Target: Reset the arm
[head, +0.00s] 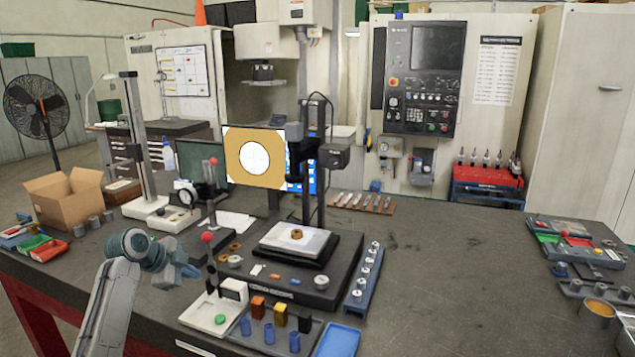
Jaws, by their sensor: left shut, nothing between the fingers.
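My left arm (108,300) comes up from the lower left over the front edge of the workbench. Its gripper (188,272) is shut and empty, pointing right, close to the left side of the dark measuring station (318,285). It appears apart from the objects near it, though the exact gap cannot be told. My right arm and gripper are not in view.
A white tray (203,318) and several coloured blocks stand right of the gripper, with a blue tray (338,340) beyond. A cardboard box (66,197) is at the left. The workbench's middle right (450,270) is clear.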

